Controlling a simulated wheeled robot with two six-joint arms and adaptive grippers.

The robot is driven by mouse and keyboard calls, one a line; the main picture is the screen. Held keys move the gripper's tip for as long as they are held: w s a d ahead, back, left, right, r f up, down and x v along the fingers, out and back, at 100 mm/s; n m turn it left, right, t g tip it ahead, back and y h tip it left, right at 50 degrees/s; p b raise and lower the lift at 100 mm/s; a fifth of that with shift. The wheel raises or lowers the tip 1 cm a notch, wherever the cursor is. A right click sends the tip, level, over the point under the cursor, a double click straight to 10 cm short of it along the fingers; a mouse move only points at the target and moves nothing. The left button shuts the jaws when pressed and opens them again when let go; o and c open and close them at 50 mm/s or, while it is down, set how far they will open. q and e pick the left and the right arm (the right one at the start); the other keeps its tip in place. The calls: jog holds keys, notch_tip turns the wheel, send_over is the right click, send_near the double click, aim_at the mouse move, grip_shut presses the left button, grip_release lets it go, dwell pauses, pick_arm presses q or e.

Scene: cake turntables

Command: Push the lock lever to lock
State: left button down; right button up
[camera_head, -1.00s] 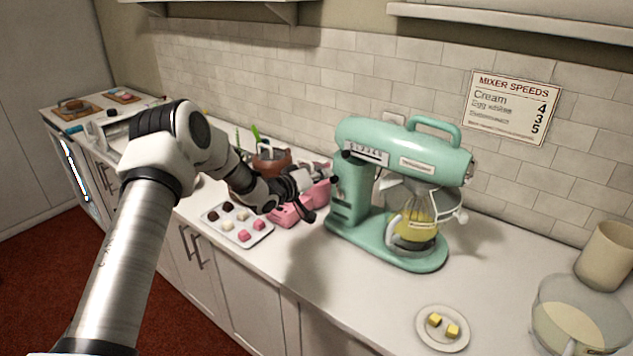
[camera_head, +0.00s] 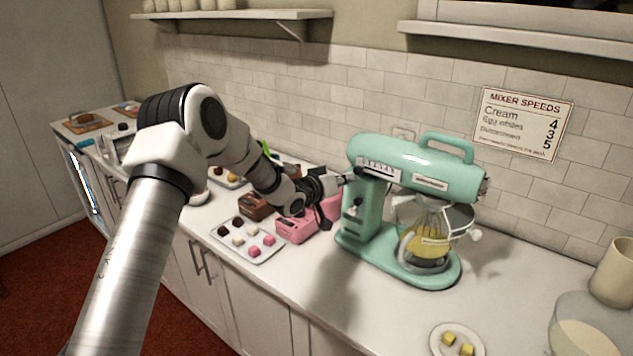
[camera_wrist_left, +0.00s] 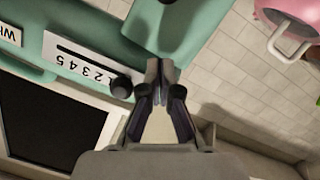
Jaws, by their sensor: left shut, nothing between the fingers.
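The mint-green mixer (camera_head: 415,160) stands on the counter with its head level. A dark lever with a knob (camera_head: 357,201), which looks like the lock lever, sits on the side of its column. My left gripper (camera_head: 345,179) is shut and empty, its tips close to the mixer head's side, above that lever. In the wrist view the left gripper's closed tips (camera_wrist_left: 158,65) are beside a round black knob (camera_wrist_left: 121,87) at the end of the number scale (camera_wrist_left: 85,66). I cannot tell whether they touch the mixer. The lock lever is not clear there. My right gripper is not in view.
A pink box (camera_head: 295,228) and a tray of sweets (camera_head: 248,240) lie left of the mixer. The glass bowl (camera_head: 430,240) sits under the whisk. A plate with butter pieces (camera_head: 457,342) is at the front.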

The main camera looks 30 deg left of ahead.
pick_arm(q)
jog(key=b+v, duration=0.3)
jog(key=v, duration=0.7)
jog(key=shift+s+d, duration=0.1)
jog(key=shift+d, duration=0.05)
